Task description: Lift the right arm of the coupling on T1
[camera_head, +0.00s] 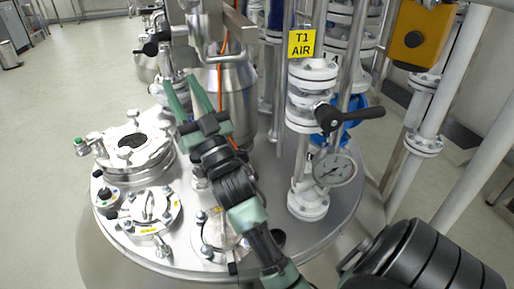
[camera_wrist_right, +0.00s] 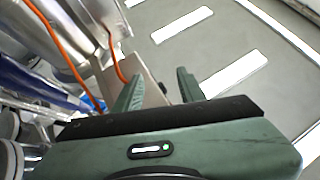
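My left gripper is not in view.
A valve with a black handle (camera_head: 348,115) and a pressure gauge (camera_head: 334,170) stand right of my right arm. A round hatch (camera_head: 132,148) and a smaller flange (camera_head: 147,210) are on the left. An orange hose (camera_wrist_right: 68,42) runs close by. Open floor (camera_head: 50,130) lies left.

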